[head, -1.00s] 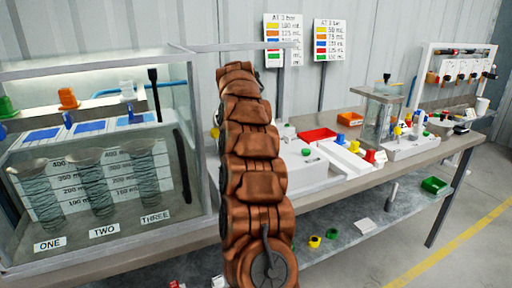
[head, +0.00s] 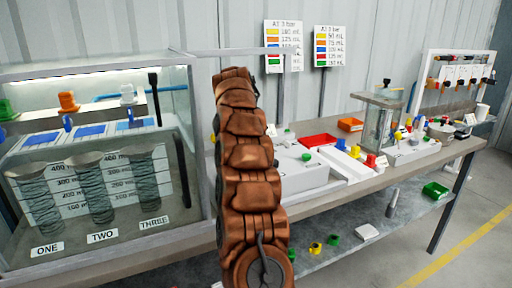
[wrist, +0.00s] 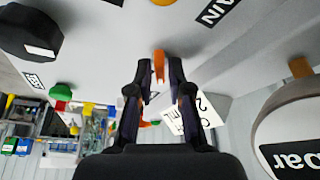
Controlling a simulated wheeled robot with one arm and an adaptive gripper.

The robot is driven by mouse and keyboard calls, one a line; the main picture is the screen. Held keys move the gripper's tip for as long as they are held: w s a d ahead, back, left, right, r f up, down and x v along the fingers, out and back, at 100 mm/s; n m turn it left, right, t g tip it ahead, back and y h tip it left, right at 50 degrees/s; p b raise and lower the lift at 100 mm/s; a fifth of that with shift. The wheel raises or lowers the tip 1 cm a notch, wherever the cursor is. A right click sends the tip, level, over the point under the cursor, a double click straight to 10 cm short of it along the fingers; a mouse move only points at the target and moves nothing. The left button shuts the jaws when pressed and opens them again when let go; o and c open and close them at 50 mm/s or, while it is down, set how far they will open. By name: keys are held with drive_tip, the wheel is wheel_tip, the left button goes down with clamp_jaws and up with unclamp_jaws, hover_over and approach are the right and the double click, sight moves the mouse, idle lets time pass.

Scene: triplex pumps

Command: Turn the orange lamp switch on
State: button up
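In the wrist view, my gripper (wrist: 159,72) has its two dark fingers apart, one on each side of a small upright orange switch (wrist: 159,64). The switch stands out from a grey panel, with narrow gaps showing between it and the fingertips. I cannot tell how deep it sits between the fingers. A yellow-orange round part (wrist: 163,2), possibly a lamp, is cut off at the top edge of the wrist view. In the head view my brown arm hides the gripper and the switch.
A black knob (wrist: 30,32), an upside-down "MAIN" label (wrist: 217,10) and a round "bar" gauge (wrist: 290,125) surround the gripper. In the head view, a clear tank (head: 100,235) stands left of my arm; a red tray (head: 318,140) is on the bench to the right.

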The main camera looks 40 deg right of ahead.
drive_tip(key=shift+o, duration=1.1)
drive_tip(key=shift+r+p, duration=0.1)
drive_tip(key=shift+p, duration=0.25)
